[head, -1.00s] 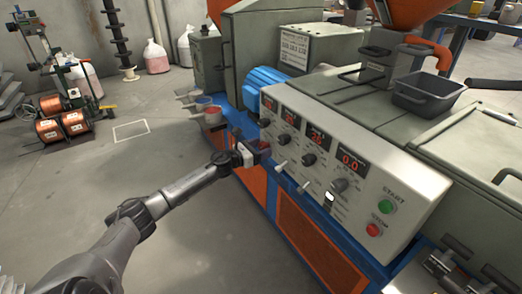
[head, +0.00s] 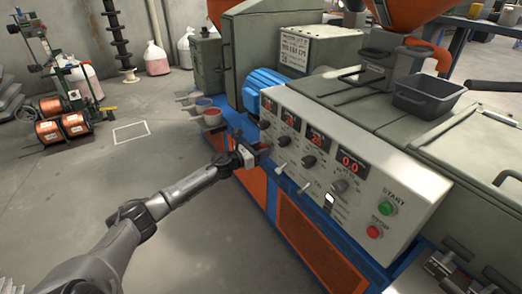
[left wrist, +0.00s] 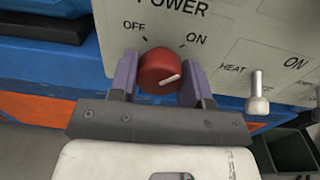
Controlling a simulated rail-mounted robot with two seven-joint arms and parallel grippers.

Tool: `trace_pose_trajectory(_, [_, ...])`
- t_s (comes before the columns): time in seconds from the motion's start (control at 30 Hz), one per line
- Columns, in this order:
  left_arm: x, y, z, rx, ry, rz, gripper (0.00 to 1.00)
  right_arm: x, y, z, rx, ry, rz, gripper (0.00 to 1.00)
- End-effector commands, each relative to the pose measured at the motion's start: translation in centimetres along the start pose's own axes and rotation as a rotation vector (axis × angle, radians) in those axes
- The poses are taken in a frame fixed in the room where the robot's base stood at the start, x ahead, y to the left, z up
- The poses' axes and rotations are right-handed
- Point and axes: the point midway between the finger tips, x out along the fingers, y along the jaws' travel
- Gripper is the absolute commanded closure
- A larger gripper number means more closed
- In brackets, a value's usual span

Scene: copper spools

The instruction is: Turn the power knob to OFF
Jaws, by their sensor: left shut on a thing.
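The red power knob (left wrist: 158,66) sits on the pale control panel under the word POWER, with OFF marked at its upper left and ON at its upper right. Its white pointer line points right and slightly up, on the ON side. My left gripper (left wrist: 160,74) is shut on the knob, one purple finger on each side. In the head view, my left gripper (head: 257,150) is at the left lower end of the control panel (head: 375,198), and the knob is mostly hidden there. My right gripper is not in view.
Toggle switches (head: 282,168) stick out of the panel just right of my left gripper; one, a white lever (left wrist: 257,95), is close by in the wrist view. A green START button (head: 390,209) and red STOP button (head: 374,232) are farther right. Open floor lies left of the machine.

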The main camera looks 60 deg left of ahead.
Motion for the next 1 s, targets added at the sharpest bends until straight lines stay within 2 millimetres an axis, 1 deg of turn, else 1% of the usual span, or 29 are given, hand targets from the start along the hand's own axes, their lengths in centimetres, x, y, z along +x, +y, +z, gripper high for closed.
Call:
trace_pose_trajectory(0.17, [0.0,0.0,0.1,-0.024,0.001,0.001,0.80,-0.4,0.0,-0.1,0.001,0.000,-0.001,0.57])
trace_pose_trajectory(0.37, [0.0,0.0,0.3,-0.125,0.005,0.001,0.80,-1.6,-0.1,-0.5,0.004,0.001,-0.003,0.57])
trace_pose_trajectory(1.0, [0.0,0.1,0.5,-0.717,0.026,0.001,0.80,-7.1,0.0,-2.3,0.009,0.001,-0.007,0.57])
